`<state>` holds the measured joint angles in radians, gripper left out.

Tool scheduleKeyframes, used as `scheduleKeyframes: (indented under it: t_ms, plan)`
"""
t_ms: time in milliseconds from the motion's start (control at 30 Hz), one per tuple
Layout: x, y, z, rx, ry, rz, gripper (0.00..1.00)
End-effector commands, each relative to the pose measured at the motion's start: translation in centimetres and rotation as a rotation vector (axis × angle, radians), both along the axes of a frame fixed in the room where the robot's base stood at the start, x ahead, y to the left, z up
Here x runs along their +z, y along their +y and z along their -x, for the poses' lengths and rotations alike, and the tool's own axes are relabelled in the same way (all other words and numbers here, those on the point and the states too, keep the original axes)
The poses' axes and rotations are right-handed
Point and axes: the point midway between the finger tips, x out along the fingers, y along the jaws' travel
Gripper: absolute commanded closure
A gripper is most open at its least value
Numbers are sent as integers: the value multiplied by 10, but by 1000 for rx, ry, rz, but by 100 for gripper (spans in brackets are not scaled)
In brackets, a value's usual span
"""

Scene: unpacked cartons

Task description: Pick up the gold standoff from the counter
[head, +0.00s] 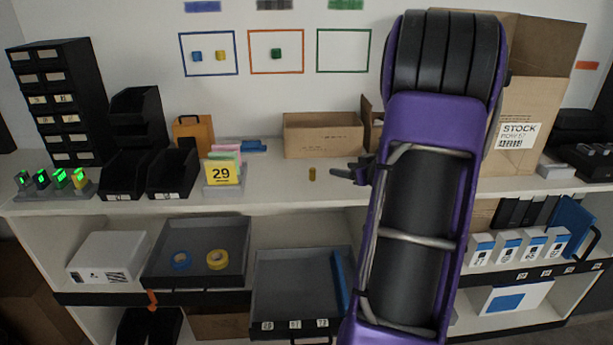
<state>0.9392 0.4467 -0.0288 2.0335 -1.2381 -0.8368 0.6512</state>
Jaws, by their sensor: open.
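The gold standoff (312,174) is a small upright gold cylinder on the white counter (270,192). It stands in front of the open brown carton, left of my arm. My gripper (340,173) is just right of the standoff, at about its height in the picture, with its fingers pointing left. It is open and empty, and apart from the standoff. My purple and black arm hides the counter to the right of the gripper.
Left of the standoff is a yellow card marked 29 (223,173) with coloured pads behind it. Black bins (172,172) stand farther left. The open brown carton (323,135) is behind. A large STOCK carton (520,120) stands right. The counter around the standoff is clear.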

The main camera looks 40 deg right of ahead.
Motion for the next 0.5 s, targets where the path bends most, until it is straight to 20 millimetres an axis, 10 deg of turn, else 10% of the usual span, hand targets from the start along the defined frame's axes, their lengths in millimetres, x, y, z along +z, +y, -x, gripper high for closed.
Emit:
scheduleKeyframes:
  t_ms: [233, 500]
  plan:
    - [-18, 5, 12, 43, -10, -35, 43]
    - [-39, 2, -37, 42, -10, -34, 43]
